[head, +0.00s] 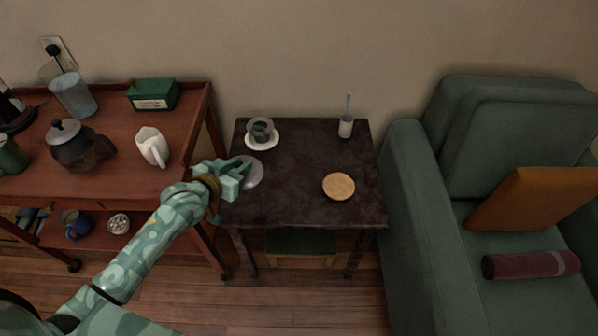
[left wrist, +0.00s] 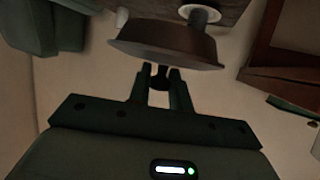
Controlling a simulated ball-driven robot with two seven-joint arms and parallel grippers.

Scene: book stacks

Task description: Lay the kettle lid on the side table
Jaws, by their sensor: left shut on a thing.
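The kettle lid, a round pale grey disc (head: 255,174), is at the left part of the dark side table (head: 300,205). My left gripper (head: 243,172) is shut on it and partly covers it. In the left wrist view the lid (left wrist: 165,45) looks dark and wide, with its small black knob between the fingertips (left wrist: 159,80). I cannot tell whether the lid touches the tabletop or hangs just above it. A dark kettle (head: 82,152) with a grey top stands on the wooden cart. My right gripper is not in view.
A cup on a white saucer (head: 262,145) stands just behind the lid. The table's middle and front are bare. A green armchair (head: 408,190) flanks it.

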